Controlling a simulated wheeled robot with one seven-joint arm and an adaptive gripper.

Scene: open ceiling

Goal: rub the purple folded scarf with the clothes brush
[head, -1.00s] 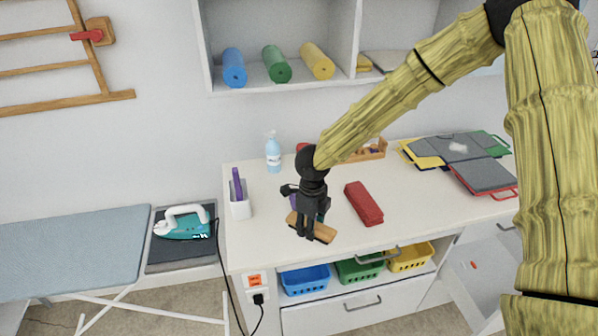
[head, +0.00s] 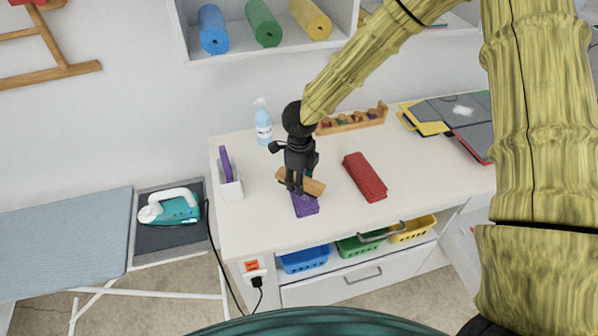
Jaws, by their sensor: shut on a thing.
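The purple folded scarf (head: 305,206) lies on the white counter, its near part showing below my gripper. The rest of it is hidden behind the brush and the gripper. The wooden clothes brush (head: 313,187) is held crosswise over the scarf. My black gripper (head: 293,187) is shut on the brush from above. I cannot tell whether the brush touches the scarf or is just above it.
A red folded cloth (head: 365,177) lies right of the scarf. A white holder (head: 231,187) with a purple item and a spray bottle (head: 263,124) stand left. A wooden rack (head: 352,119) is behind. The counter's front left is clear.

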